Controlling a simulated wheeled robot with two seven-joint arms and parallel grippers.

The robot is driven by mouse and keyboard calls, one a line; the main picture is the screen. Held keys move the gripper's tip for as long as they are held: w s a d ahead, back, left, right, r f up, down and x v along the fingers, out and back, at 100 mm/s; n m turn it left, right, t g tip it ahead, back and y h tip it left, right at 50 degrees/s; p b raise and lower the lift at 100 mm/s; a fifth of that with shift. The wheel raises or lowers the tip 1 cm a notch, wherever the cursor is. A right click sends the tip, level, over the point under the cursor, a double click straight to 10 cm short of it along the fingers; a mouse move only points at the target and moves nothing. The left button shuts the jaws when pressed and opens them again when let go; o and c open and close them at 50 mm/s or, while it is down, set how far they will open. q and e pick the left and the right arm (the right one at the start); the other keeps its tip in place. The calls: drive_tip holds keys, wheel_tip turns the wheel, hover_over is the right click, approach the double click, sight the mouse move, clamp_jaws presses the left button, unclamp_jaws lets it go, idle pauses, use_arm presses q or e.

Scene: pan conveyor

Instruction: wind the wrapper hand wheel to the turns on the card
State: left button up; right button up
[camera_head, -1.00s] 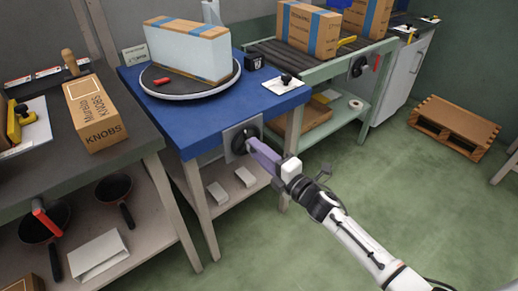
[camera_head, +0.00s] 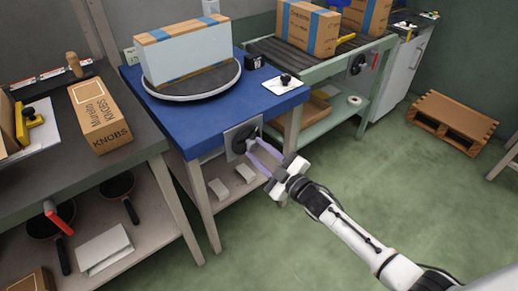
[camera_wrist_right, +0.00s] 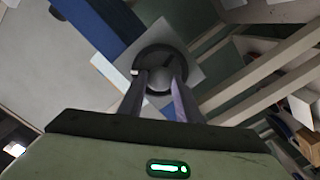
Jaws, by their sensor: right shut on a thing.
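The black hand wheel (camera_head: 241,139) sits on a pale square plate on the front of the blue wrapper table (camera_head: 190,127). My right gripper (camera_head: 255,145) is shut on the wheel; its two fingers reach it from the front. In the right wrist view the round wheel (camera_wrist_right: 160,60) shows between and beyond the gripper's fingertips (camera_wrist_right: 158,76). On the table the dark turntable (camera_head: 200,92) carries a pale wrapped box (camera_head: 190,55) with brown and blue edges. A small pale card (camera_head: 129,56) stands partly hidden behind the box; its text is unreadable. My left gripper is not in view.
A white plate with a black knob (camera_head: 283,84) lies on the table's right side. A conveyor (camera_head: 285,55) with cartons runs behind. A KNOBS carton (camera_head: 99,115) sits on the grey bench at left. A pallet (camera_head: 452,122) lies on open green floor.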

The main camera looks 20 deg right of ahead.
drive_tip(key=m+p, duration=0.1)
drive_tip(key=m, duration=0.4)
drive_tip(key=shift+m, duration=1.2)
drive_tip(key=shift+m, duration=0.5)
drive_tip(key=o, duration=1)
drive_tip(key=shift+s, duration=0.1)
